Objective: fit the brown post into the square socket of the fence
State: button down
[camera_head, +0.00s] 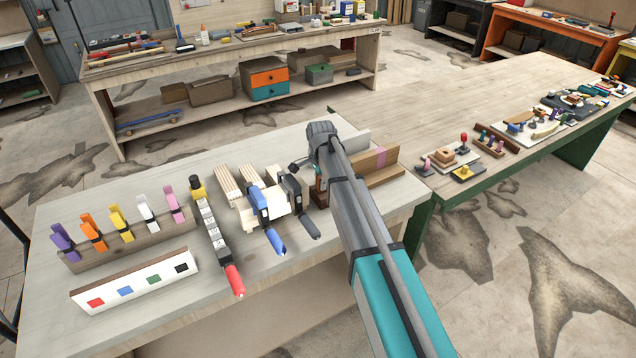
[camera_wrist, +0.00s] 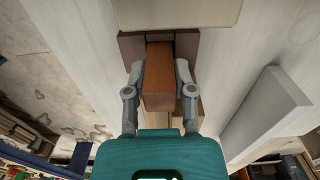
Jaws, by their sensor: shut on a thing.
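The brown post (camera_wrist: 158,78) is a reddish-brown square bar in the middle of the wrist view. My gripper (camera_wrist: 158,68) is shut on it, with one grey finger on each side. The post's far end lies between the sides of a darker brown piece (camera_wrist: 130,45), which looks like the socket of the fence. I cannot tell whether the post is inside it or only above it. In the head view, my arm hides most of the gripper and this area. A little of the brown there (camera_head: 320,186) shows beside my arm.
Blue and black clamps (camera_head: 262,205) stand on light wood just left of the post. A wooden piece with a pink patch (camera_head: 378,163) stands to the right. A pale slab (camera_wrist: 265,115) shows right of the gripper. The table's front left has a colour-marked board (camera_head: 135,282).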

jog(key=shift+f, duration=0.3)
jog(key=shift+c, duration=2.3)
grip_release()
jog(key=shift+r, duration=0.25)
notch_tip(320, 180, up, 13)
jog(key=p, duration=1.2)
jog(key=shift+p, duration=0.4)
jog(key=shift+f, duration=0.1)
